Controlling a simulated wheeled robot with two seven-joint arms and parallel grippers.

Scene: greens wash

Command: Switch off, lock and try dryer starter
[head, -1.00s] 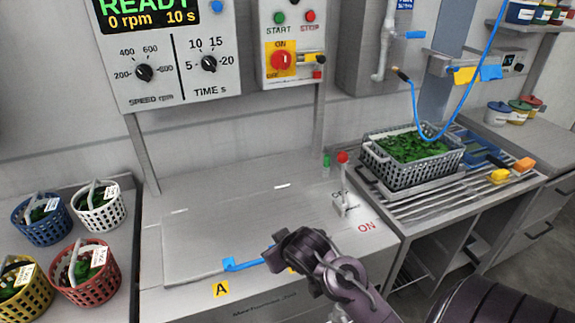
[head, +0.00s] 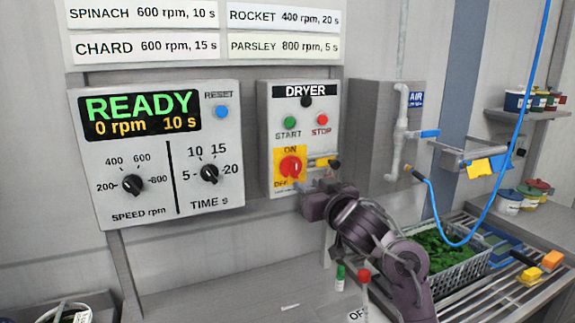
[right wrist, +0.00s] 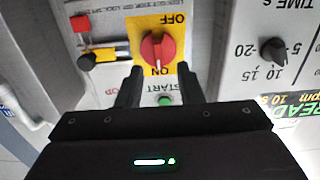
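The dryer starter box (head: 300,112) is on the wall, with a green START button (head: 290,122) and a red STOP button (head: 322,119). Its red rotary switch (head: 291,167) sits on a yellow plate, its grip upright in line with ON. It also shows upside down in the right wrist view (right wrist: 158,48). A yellow-and-black piece (head: 322,162) sticks out right of the switch; a red block (right wrist: 80,22) shows near it. My right gripper (head: 306,192) is just below the switch. In the right wrist view its fingers (right wrist: 158,85) are apart and empty, short of the switch. My left gripper is out of view.
The control panel (head: 160,150) left of the starter reads READY, 0 rpm, 10 s. An air pipe (head: 397,120) and blue hose (head: 510,130) are to the right, above a grey basket (head: 470,275) of greens. Red and green-topped items (head: 340,277) stand below my right arm.

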